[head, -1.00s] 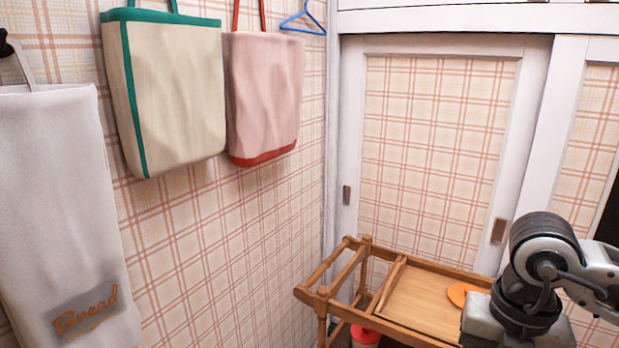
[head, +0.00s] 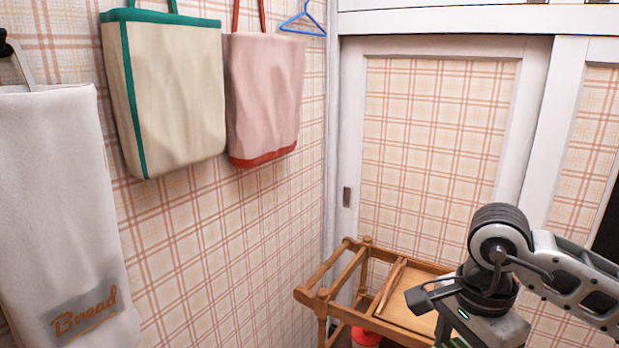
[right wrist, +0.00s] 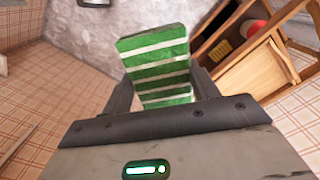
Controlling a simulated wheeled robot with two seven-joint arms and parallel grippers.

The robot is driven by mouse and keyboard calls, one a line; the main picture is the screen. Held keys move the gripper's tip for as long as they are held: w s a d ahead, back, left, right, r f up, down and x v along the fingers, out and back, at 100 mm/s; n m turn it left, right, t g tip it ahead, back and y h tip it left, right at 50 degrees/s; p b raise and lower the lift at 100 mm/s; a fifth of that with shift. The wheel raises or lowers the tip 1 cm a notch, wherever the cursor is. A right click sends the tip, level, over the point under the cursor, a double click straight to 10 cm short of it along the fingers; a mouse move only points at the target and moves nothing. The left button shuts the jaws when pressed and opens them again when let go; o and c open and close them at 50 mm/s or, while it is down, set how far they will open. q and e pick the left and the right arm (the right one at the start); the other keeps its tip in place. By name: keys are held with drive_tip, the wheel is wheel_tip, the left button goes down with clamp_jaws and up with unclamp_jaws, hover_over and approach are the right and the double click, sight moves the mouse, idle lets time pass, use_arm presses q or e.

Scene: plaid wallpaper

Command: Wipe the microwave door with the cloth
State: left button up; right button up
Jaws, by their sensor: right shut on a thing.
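A green cloth with white stripes (right wrist: 160,62) is held in my right gripper (right wrist: 163,88), which is shut on it in the right wrist view. The cloth sticks out past the fingertips and looks like a flat, folded block. No microwave or microwave door can be made out in either view. My left gripper is not in view.
The wooden cart (head: 395,325) stands in the corner below my right arm, with a red item (head: 364,337) low in it. White-framed sliding doors (head: 440,150) stand behind.

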drive_tip(key=n, duration=0.5)
drive_tip(key=w+a+n, duration=0.1)
drive_tip(key=n, duration=0.1)
drive_tip(key=shift+n, duration=0.3)
drive_tip(key=n, duration=0.5)
drive_tip(key=shift+w+a+n, duration=0.25)
drive_tip(key=shift+a+n, duration=0.05)
drive_tip(key=shift+n, duration=0.1)
drive_tip(key=s+f, duration=0.2)
drive_tip(key=shift+s+f+n, duration=0.3)
drive_tip(key=shift+s+f, duration=0.05)
drive_tip(key=shift+f, duration=0.15)
